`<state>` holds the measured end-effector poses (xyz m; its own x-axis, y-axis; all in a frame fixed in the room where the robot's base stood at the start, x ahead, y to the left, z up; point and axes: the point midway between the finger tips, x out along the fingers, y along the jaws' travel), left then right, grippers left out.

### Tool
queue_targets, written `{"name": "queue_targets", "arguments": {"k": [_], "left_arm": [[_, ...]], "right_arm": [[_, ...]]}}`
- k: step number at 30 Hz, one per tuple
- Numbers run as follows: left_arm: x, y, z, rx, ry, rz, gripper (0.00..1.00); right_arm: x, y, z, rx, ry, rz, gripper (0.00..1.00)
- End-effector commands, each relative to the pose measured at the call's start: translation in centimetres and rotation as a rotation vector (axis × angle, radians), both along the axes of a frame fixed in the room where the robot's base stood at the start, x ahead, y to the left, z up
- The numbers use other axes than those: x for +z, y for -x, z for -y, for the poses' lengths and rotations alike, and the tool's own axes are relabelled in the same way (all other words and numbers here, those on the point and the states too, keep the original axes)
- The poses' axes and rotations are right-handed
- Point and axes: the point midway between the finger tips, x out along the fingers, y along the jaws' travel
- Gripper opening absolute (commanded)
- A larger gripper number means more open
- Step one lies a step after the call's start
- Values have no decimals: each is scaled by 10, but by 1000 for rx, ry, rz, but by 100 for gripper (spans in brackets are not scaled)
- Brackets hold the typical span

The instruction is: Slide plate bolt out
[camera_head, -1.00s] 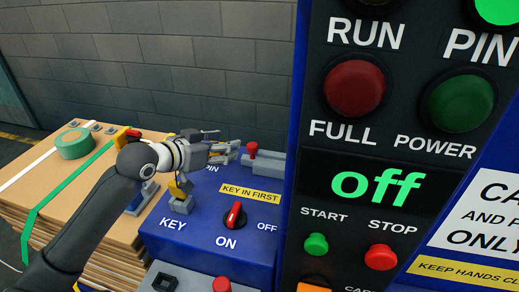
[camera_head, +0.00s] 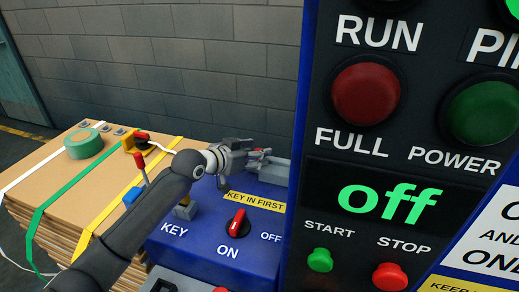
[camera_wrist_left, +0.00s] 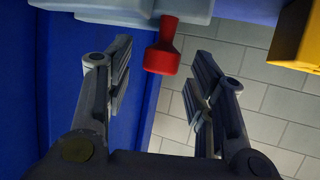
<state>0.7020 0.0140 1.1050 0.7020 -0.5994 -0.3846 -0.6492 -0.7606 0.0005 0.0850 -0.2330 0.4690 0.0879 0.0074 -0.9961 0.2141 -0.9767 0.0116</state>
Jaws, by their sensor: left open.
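The plate bolt shows a red knob (camera_wrist_left: 162,50) on a grey housing (camera_wrist_left: 110,5) in the left wrist view. In the head view the grey bolt housing (camera_head: 277,170) sits on the blue control box, against the tall panel, and my gripper hides the knob. My left gripper (camera_head: 256,155) is at the housing's left end. In the left wrist view its open fingers (camera_wrist_left: 163,62) stand either side of the knob, with visible gaps on both sides; I see no contact. My right gripper is not in view.
The blue box carries a red switch (camera_head: 236,222) at ON and a partly covered key (camera_head: 185,208). The dark panel (camera_head: 385,195) reading "off" stands close at right. A strapped cardboard stack (camera_head: 60,185) with green tape (camera_head: 85,144) lies left. A grey wall is behind.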

Motion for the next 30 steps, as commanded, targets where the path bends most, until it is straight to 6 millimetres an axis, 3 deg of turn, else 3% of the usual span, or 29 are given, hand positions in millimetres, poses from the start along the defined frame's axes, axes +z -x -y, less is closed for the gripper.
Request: {"name": "queue_targets", "arguments": {"k": [9,20,30], "left_arm": [[-9,-17,14,-1,0,0,50],[-9,-18,16,0,0,1,50],[-10,-18,15,0,0,1,7]], "right_arm": [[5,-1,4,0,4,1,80],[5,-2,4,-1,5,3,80],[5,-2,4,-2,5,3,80]]}}
